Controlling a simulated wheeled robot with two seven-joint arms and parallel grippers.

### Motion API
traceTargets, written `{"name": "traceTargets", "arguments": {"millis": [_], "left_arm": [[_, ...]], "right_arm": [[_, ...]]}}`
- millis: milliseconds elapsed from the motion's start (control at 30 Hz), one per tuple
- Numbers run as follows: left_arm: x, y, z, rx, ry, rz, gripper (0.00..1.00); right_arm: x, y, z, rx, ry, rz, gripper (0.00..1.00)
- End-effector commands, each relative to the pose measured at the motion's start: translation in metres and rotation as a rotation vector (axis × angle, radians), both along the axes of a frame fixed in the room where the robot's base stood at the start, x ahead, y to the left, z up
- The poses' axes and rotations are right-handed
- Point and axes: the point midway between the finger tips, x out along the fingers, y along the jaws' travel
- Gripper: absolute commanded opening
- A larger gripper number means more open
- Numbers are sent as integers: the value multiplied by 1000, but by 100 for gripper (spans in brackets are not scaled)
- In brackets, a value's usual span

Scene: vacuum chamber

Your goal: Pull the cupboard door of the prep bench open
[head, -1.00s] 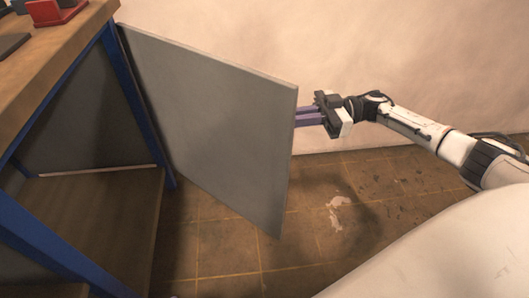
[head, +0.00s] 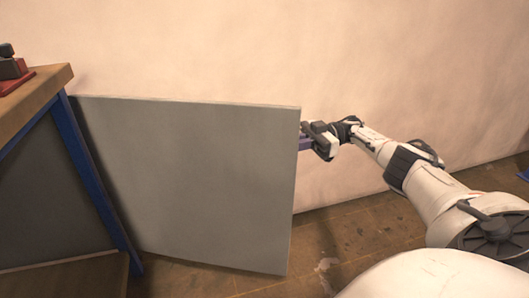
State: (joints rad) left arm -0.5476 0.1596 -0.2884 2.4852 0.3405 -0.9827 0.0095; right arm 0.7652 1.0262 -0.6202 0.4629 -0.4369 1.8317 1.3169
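The grey cupboard door (head: 200,185) stands swung well out from the prep bench (head: 35,92), whose blue leg (head: 100,185) is at the door's left edge. The bench's lower compartment shows open at the left. My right gripper (head: 304,144) is at the door's free right edge. Its purple fingers are partly hidden behind the door, so I cannot tell whether they are open, shut or holding a handle. No handle shows on this face of the door. My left gripper is not in view.
A pale wall (head: 400,70) stands close behind the door and my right arm. A red and black item (head: 14,72) sits on the bench top.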

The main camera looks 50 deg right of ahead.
Motion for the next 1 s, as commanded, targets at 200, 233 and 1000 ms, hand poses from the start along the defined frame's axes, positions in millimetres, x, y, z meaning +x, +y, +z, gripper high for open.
{"name": "traceTargets", "arguments": {"millis": [200,233,1000], "left_arm": [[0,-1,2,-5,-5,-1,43],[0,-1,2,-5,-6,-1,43],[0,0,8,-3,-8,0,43]], "right_arm": [[-1,-5,-1,1,-2,-5,0],[-1,-5,-1,1,-2,-5,0],[-3,-7,6,0,-1,-6,17]]}}
